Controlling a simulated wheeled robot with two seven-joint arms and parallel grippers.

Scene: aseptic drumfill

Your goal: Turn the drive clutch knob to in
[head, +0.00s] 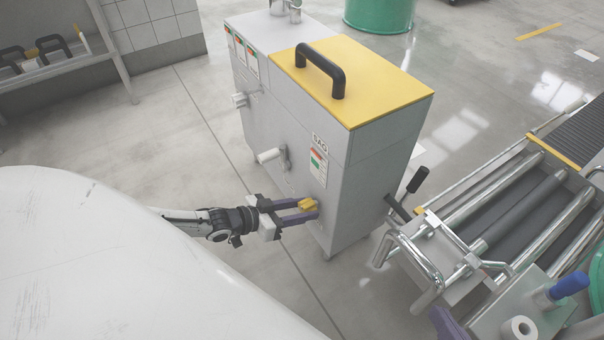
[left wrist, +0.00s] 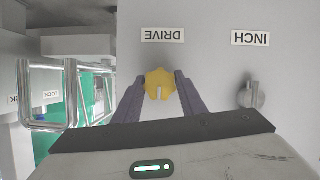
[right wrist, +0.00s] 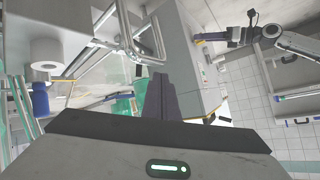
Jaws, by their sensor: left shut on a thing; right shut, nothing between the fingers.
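The yellow drive knob (left wrist: 159,82) sits on the grey cabinet's side face, beside the upside-down DRIVE label (left wrist: 162,35) in the left wrist view. A pale notch on the knob points toward the bottom of that picture. My left gripper (left wrist: 160,97) is shut on the knob, one purple finger on each side. The knob (head: 308,204) also shows in the head view, low on the cabinet, between the fingers. My right gripper (right wrist: 160,97) is shut and empty, away from the knob. No "in" marking is readable.
A grey metal knob (left wrist: 251,95) sits by the INCH label (left wrist: 251,38). The cabinet has a yellow top (head: 385,83) with a black handle (head: 322,68). A black-gripped lever (head: 417,180) and a roller conveyor (head: 510,215) stand right of it. Floor left of the cabinet is clear.

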